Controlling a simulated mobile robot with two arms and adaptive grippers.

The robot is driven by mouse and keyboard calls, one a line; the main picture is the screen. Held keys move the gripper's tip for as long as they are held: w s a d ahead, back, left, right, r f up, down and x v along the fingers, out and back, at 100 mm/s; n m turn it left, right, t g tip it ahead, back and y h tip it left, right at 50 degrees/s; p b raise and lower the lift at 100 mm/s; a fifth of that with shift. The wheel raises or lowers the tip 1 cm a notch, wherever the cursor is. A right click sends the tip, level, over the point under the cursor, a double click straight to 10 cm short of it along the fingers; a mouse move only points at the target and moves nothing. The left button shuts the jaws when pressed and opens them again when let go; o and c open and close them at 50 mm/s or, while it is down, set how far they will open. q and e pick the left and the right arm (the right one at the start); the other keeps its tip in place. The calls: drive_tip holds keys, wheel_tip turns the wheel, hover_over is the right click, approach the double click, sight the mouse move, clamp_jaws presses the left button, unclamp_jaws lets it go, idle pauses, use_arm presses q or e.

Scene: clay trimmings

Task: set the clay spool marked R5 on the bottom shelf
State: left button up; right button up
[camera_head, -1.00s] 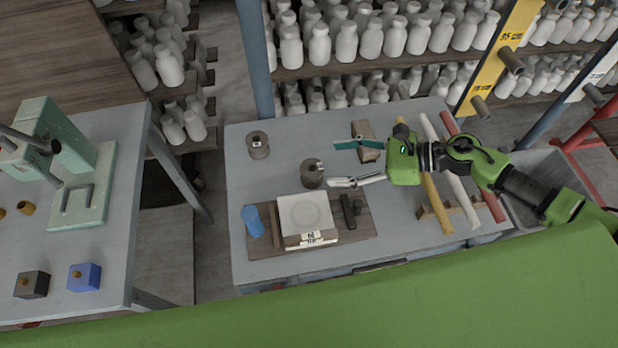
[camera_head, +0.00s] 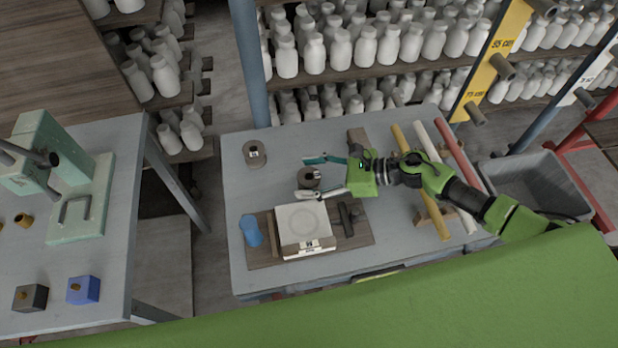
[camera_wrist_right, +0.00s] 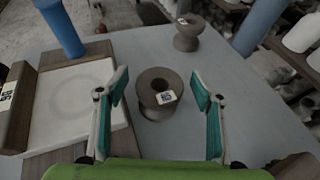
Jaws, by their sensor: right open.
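A grey-brown clay spool (camera_head: 309,181) stands upright on the grey table, just behind the white scale. It also shows in the right wrist view (camera_wrist_right: 153,108), with a small white label whose mark I cannot read surely. My right gripper (camera_head: 306,176) is open, its two teal-padded fingers on either side of this spool; the wrist view shows gaps on both sides. A second labelled spool (camera_head: 254,153) stands farther back left, also in the wrist view (camera_wrist_right: 188,38). Shelves full of white bottles stand behind the table; the lower one (camera_head: 300,118) is partly hidden. My left gripper is not in view.
A white scale (camera_head: 303,224) sits on a wooden board with a blue cylinder (camera_head: 251,230) and a dark block. Rods (camera_head: 418,170) lie on the table's right side. A grey bin (camera_head: 545,185) stands right of the table. The table's back left is mostly clear.

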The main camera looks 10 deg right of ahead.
drive_tip(key=c, duration=1.5)
drive_tip(key=shift+r, duration=0.15)
drive_tip(key=shift+r+b, duration=0.35)
drive_tip(key=shift+r, duration=0.25)
drive_tip(key=s+d+r+b, duration=0.1)
drive_tip(key=s+r, duration=0.2)
drive_tip(key=s, duration=0.1)
drive_tip(key=s+d+r+b, duration=0.1)
drive_tip(key=s+d+r, duration=0.1)
drive_tip(key=s+r, duration=0.2)
drive_tip(key=s+d+r+b, duration=0.1)
drive_tip(key=s+r, duration=0.3)
drive_tip(key=s, duration=0.1)
drive_tip(key=shift+d+r, duration=0.15)
drive_tip(key=shift+r, duration=0.1)
